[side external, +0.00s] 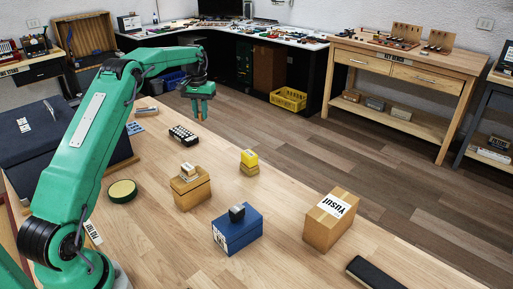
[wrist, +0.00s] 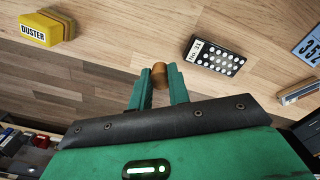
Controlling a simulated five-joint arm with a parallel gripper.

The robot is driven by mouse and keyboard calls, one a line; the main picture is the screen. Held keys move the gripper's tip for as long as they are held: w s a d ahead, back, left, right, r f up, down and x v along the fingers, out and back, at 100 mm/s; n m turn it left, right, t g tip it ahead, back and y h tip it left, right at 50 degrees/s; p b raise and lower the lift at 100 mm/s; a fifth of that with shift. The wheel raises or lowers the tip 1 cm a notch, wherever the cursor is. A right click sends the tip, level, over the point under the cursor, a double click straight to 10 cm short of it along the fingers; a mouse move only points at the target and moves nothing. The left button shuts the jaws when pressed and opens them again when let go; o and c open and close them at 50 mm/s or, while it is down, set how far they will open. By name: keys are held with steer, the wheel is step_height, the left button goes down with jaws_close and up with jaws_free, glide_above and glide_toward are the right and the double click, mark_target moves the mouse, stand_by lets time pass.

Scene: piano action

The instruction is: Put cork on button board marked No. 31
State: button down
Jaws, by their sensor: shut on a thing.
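A brown cork (wrist: 159,75) is pinched between the two green fingertips of my gripper (wrist: 159,82) in the wrist view. My gripper (side external: 202,116) hangs above the table's far edge in the side view. The button board (wrist: 214,56) is a black block with rows of pale round spots and a white label reading NO. 31. It lies to the right of and beyond the fingertips in the wrist view. In the side view the board (side external: 183,135) lies on the table below and left of my gripper. The cork is apart from the board.
A yellow duster block (side external: 249,160), a wooden box (side external: 191,187), a blue box (side external: 237,233) and a cardboard box marked Yusuf (side external: 330,220) stand on the table. A round tin (side external: 122,191) lies at left. A blue 352 card (wrist: 309,47) lies beyond the board.

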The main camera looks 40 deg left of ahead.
glide_above(187, 136)
step_height(187, 136, down, 6)
stand_by(0.3)
steer(key=shift+f, duration=2)
steer(key=shift+f, duration=0.2)
steer(key=c, duration=1.3)
jaws_free()
steer(key=shift+r, duration=0.15)
steer(key=shift+r, duration=3.8)
